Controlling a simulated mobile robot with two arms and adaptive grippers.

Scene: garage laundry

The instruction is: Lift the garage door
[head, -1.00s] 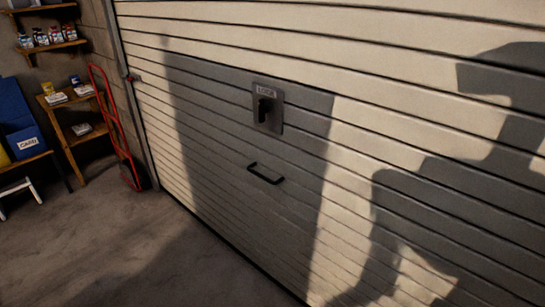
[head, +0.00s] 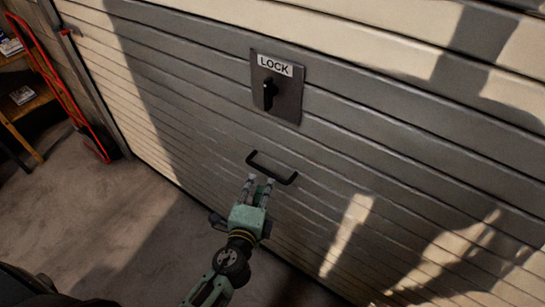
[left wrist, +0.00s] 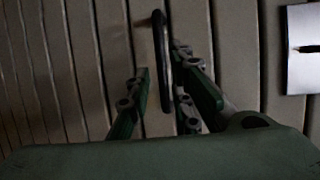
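The garage door (head: 190,110) is a wide panel of horizontal slats and fills most of the head view. A black bar handle (head: 272,168) sits low on it, below a grey lock plate (head: 290,104) with a dark latch and the label LOCK. My left gripper (head: 259,184) is just below the handle, fingers pointing at it. In the left wrist view the handle (left wrist: 162,60) lies between the spread fingers (left wrist: 168,90), with a gap on the left; contact on the right is unclear. My right gripper is not in view.
A red hand truck (head: 50,75) stands at the left beside the door frame. A wooden shelf (head: 30,105) with small items is at the far left. The concrete floor (head: 120,220) in front of the door is clear.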

